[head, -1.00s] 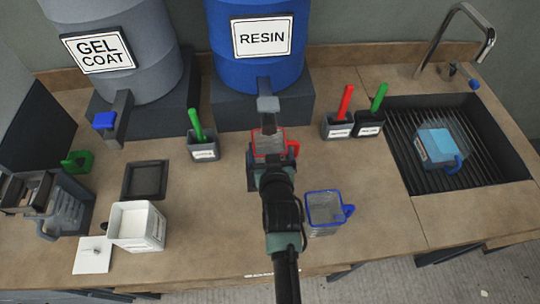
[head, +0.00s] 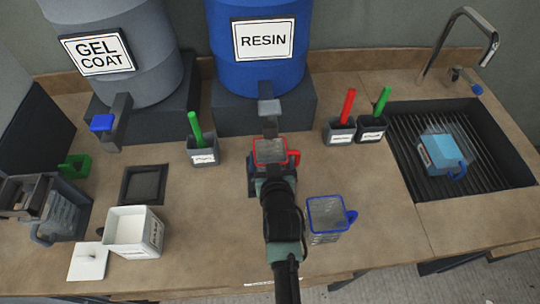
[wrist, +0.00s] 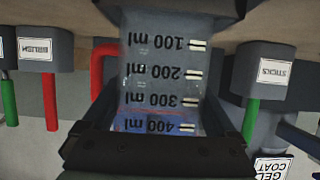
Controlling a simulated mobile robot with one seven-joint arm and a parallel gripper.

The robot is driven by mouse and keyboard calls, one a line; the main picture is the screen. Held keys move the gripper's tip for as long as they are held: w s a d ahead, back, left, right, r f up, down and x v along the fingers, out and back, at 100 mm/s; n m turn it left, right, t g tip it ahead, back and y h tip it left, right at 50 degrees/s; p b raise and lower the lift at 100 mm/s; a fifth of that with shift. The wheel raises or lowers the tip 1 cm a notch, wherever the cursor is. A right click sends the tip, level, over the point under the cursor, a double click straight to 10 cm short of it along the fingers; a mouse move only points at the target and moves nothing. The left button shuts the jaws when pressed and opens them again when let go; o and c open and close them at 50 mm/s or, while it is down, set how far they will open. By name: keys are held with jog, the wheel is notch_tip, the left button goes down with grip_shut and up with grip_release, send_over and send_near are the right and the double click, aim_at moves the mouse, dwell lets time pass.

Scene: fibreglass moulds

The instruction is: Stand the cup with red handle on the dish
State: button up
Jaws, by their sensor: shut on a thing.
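The clear cup with the red handle (head: 270,152) is upright below the blue resin drum's tap. My gripper (head: 270,176) is shut on it from the near side, and the red handle points right. In the wrist view, upside down, the cup (wrist: 165,75) shows its ml marks between my fingers (wrist: 155,140). A dark flat edge (wrist: 225,8) lies at the cup's base; I cannot tell whether the cup touches it. A dark square dish (head: 143,184) lies empty left of centre, below the gel coat tap.
A clear cup with a blue handle (head: 327,218) stands right of my arm. Holders with green sticks (head: 203,151) and red-handled brushes (head: 340,132) flank the tap (head: 268,108). A white box (head: 133,232) stands left. The sink (head: 460,150) holds a blue-filled cup.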

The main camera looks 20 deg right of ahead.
jog(key=shift+f, duration=0.2)
jog(key=o, duration=1)
jog(key=shift+s, duration=0.1)
